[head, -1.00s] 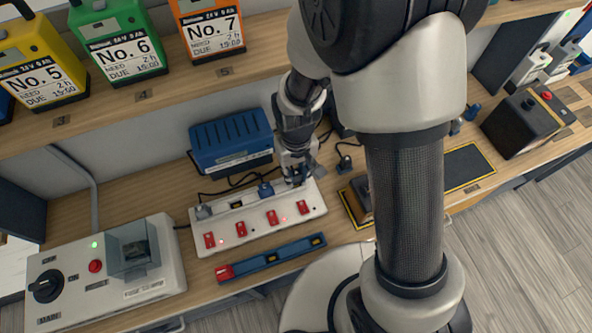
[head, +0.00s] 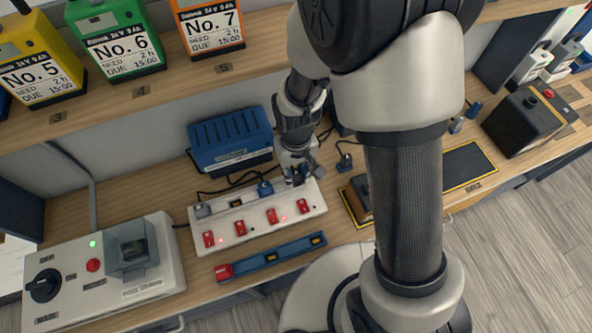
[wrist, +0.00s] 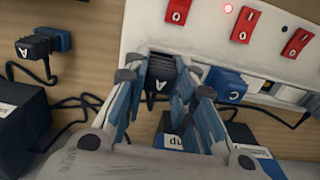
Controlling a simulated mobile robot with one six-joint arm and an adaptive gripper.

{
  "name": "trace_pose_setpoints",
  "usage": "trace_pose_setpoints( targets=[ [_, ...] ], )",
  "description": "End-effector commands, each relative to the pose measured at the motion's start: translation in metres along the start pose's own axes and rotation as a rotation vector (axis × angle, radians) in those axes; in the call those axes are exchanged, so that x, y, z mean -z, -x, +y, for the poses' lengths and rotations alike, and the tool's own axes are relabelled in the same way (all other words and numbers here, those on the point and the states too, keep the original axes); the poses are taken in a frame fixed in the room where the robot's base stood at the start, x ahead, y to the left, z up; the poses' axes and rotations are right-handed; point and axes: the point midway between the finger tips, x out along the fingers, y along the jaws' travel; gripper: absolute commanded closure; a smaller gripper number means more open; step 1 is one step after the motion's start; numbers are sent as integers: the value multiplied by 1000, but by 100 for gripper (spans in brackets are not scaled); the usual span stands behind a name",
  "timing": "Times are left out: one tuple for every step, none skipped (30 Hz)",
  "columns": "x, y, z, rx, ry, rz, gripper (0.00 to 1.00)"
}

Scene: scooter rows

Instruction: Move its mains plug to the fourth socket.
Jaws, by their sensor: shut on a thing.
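The white socket strip (head: 225,236) lies on the bench with a row of red switches. My gripper (head: 298,178) is low over the strip's right end, at the fourth socket. A blue plug marked C (wrist: 225,84) is in the neighbouring socket. A grey plug (head: 202,210) sits in the leftmost socket. The second socket (head: 235,203) looks empty.
A blue charger (head: 230,143) stands behind the strip. A loose dark plug (head: 344,160) lies right of the strip. A blue bar (head: 270,257) lies in front. A control box (head: 105,275) stands left. Cables run behind the strip.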

Motion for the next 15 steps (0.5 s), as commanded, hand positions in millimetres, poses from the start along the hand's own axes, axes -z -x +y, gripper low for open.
trace_pose_setpoints(
  targets=[
    [0,-2,0,0,0,0,100],
    [0,-2,0,0,0,0,100],
    [0,-3,0,0,0,0,100],
    [0,-4,0,0,0,0,100],
    [0,-4,0,0,0,0,100],
    [0,-5,0,0,0,0,100],
    [0,-6,0,0,0,0,100],
    [0,-6,0,0,0,0,100],
    [0,-7,0,0,0,0,100],
    [0,-8,0,0,0,0,100],
    [0,-8,0,0,0,0,100],
    [0,-9,0,0,0,0,100],
    [0,-10,0,0,0,0,100],
    [0,-10,0,0,0,0,75],
    [0,-9,0,0,0,0,72]
  ],
)
